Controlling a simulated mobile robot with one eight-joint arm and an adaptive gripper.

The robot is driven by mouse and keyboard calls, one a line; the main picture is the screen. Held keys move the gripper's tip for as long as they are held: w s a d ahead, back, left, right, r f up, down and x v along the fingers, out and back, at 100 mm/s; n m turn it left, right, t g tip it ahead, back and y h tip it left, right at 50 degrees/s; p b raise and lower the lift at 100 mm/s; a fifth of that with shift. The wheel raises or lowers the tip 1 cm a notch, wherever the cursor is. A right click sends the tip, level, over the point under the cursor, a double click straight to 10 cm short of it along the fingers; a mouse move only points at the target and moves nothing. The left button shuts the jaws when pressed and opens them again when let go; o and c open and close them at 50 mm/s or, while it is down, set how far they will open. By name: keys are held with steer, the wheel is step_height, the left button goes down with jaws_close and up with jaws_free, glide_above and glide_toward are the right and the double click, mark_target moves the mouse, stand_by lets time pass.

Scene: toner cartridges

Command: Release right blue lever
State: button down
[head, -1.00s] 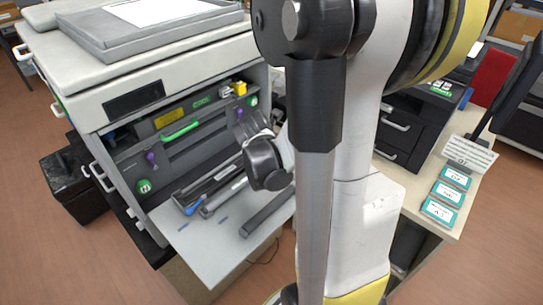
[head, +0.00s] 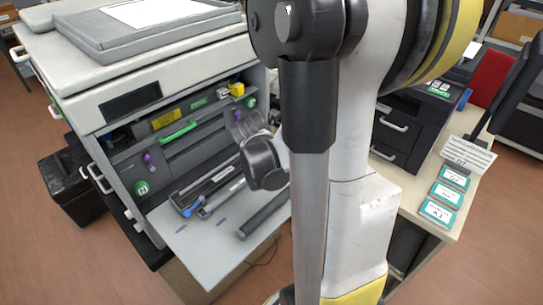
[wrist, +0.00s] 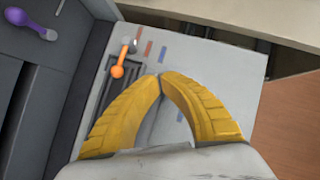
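A blue lever (head: 193,210) shows in the head view at the front end of a dark cartridge bay above the printer's open grey tray (head: 190,243). A second, pale-ended lever (head: 206,212) sits just right of it. In the wrist view, an orange lever (wrist: 119,69) stands at the end of a dark slotted part on the grey surface. My gripper (wrist: 160,75) has yellow fingers whose tips meet, with nothing seen between them. They are right of the orange lever, apart from it in the picture. I see no blue lever in the wrist view.
A purple lever (wrist: 32,24) is at the wrist view's upper left; one also shows on the printer front (head: 149,158). A green handle (head: 178,131) is above. Teal boxes (head: 446,193) lie on the right table. My arm covers the head view's middle.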

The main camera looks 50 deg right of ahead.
steer(key=shift+a, duration=0.2)
stand_by(0.7)
steer(key=shift+w+a, duration=0.35)
steer(key=shift+a, duration=0.2)
